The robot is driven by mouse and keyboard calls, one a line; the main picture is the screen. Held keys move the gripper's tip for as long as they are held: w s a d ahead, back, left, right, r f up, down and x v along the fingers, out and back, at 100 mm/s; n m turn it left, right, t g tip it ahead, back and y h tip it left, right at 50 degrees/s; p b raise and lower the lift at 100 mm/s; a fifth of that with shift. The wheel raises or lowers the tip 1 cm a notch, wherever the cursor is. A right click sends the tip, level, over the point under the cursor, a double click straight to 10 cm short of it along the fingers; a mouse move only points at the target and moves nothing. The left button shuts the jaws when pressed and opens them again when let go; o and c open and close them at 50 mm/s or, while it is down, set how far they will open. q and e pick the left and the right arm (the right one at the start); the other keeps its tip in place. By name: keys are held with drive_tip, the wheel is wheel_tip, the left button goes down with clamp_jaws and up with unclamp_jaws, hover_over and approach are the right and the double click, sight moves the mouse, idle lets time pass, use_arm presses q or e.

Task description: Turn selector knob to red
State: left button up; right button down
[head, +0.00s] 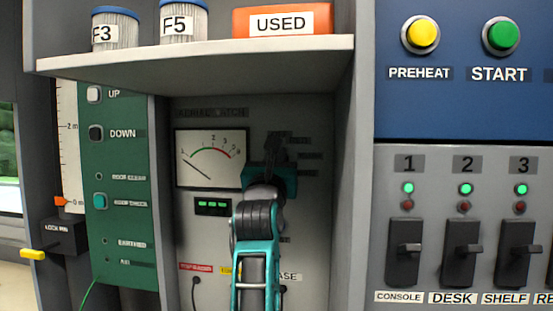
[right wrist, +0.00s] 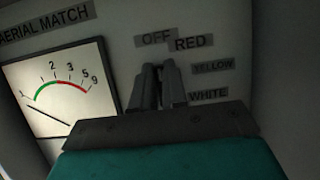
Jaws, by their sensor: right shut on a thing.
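My right gripper (head: 274,152) reaches into the grey recess and is shut on the selector knob at the right of the meter. In the right wrist view its two dark fingers (right wrist: 160,84) are close together, and they hide nearly all of the knob. The labels OFF (right wrist: 157,39), RED (right wrist: 191,43), YELLOW (right wrist: 213,67) and WHITE (right wrist: 208,93) fan out above and right of the fingers. I cannot tell which label the knob points at. My left gripper is not in view.
The AERIAL MATCH meter (head: 211,157) is just left of the gripper, its needle low on the left. A shelf (head: 200,55) with filters and an orange USED bin (head: 282,21) overhangs the recess. A switch panel (head: 460,220) stands to the right.

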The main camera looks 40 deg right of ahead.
use_arm(q)
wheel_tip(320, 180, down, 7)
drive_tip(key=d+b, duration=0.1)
drive_tip(key=b, duration=0.8)
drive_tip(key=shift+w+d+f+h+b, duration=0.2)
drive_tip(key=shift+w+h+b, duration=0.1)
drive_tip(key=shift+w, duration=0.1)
use_arm(e)
drive_tip(key=shift+s+d+f+m+g+h, duration=0.1)
drive_tip(key=shift+m+g+h, duration=0.25)
drive_tip(key=shift+m+g, duration=1.05)
drive_tip(key=shift+s+r+m+g+h, duration=0.1)
drive_tip(key=shift+m+g+h, duration=0.25)
drive_tip(key=shift+m, duration=2.05)
drive_tip(key=shift+d+f+m+g+h, duration=0.1)
drive_tip(key=shift+m+g+h, duration=0.2)
drive_tip(key=shift+m+g, duration=1.15)
drive_tip(key=shift+m+t, duration=0.45)
drive_tip(key=shift+t, duration=0.05)
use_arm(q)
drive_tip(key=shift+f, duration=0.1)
use_arm(e)
drive_tip(key=c, duration=1.2)
unclamp_jaws()
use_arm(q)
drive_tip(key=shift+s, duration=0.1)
use_arm(e)
drive_tip(key=shift+o, duration=0.2)
